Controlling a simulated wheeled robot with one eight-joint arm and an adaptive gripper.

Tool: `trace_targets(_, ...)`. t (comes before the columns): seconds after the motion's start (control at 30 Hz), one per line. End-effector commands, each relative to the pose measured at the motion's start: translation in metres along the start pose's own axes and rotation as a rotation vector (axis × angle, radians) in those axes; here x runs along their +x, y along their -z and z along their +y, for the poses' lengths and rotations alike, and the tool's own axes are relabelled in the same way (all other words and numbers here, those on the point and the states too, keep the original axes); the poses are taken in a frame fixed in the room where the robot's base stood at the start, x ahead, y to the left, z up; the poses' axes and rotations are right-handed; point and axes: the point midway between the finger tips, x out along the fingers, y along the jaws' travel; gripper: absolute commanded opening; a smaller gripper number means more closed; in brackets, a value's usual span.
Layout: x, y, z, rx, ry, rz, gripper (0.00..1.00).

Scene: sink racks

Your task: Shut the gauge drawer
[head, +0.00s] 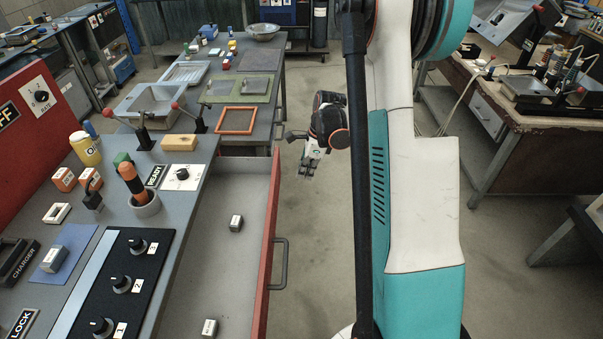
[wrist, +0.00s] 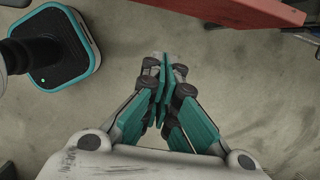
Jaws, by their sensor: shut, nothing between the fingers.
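The gauge drawer (head: 270,245) stands pulled out from the grey workbench in the head view. It has a red front panel and a dark bar handle (head: 281,263) on its outer face. Two small grey blocks lie inside it. My gripper (head: 308,169) is shut and empty, beyond the handle and to the right of the drawer front's far end, apart from it. In the wrist view, my gripper (wrist: 163,75) points down over bare floor with its fingers together. A red panel edge (wrist: 250,10), likely the drawer front, shows at the top of that view.
The workbench top (head: 205,150) holds levers, a dial panel (head: 120,285), a yellow jar (head: 84,148) and an orange-handled tool (head: 131,178). A wooden-topped table (head: 525,125) stands to the right. Concrete floor (head: 310,230) lies open beside the drawer.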

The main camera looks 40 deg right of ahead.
Motion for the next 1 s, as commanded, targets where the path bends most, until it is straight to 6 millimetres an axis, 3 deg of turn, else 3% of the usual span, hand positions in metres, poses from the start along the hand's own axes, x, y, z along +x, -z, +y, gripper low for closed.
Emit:
trace_targets(0.1, 0.027, 0.0, 0.0, -0.003, 0.001, 0.0, 0.0)
trace_targets(0.37, 0.077, 0.0, -0.001, -0.003, 0.001, 0.0, 0.0)
trace_targets(0.63, 0.083, -0.033, 0.0, -0.005, 0.001, 0.0, 0.0)
trace_targets(1.0, 0.083, -0.04, 0.0, -0.003, 0.001, 0.0, 0.0)
